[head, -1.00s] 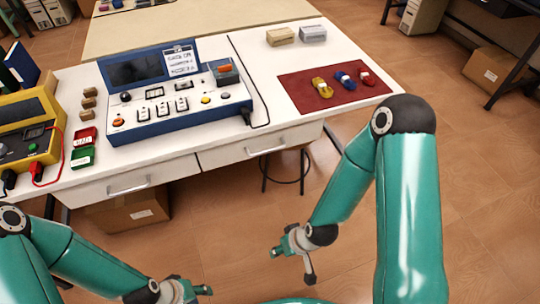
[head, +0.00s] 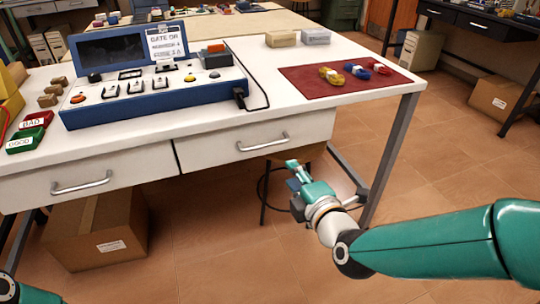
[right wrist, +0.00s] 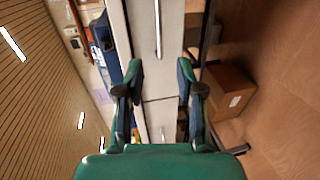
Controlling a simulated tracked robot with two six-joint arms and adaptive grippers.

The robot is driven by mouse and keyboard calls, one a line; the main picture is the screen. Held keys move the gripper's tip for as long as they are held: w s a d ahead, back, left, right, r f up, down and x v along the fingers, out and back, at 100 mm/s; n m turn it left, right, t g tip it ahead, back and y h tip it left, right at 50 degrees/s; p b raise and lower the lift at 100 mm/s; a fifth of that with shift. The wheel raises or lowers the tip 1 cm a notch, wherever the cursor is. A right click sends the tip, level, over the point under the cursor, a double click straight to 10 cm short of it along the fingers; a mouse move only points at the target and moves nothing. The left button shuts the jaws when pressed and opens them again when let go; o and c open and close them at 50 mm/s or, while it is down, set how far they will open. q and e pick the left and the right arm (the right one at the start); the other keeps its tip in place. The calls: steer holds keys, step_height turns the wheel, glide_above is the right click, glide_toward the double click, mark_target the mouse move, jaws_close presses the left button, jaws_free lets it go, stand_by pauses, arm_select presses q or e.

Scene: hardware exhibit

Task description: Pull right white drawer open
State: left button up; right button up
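The right white drawer (head: 258,138) is shut, its front in line with the left drawer. Its silver bar handle (head: 264,143) is clear of my right gripper. My right gripper (head: 292,175) is open and empty, below and slightly right of that handle in the head view. In the right wrist view, the open fingers (right wrist: 161,72) face the turned desk front, with the right drawer handle (right wrist: 158,30) beyond the fingertips, towards the top. My left gripper is out of view; only a bit of my left arm shows at the lower left corner.
The left drawer (head: 85,176) is shut, with a cardboard box (head: 100,230) below it. A desk leg (head: 390,160) and a round stool ring stand near my right gripper. A blue console (head: 155,85) and a red mat (head: 345,84) lie on the desk. Floor in front is clear.

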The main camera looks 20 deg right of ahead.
steer(key=p, duration=0.4)
glide_toward(269, 145)
steer(key=x, duration=1)
steer(key=shift+w+f+b, duration=0.25)
steer(key=shift+w+b, duration=0.05)
jaws_close()
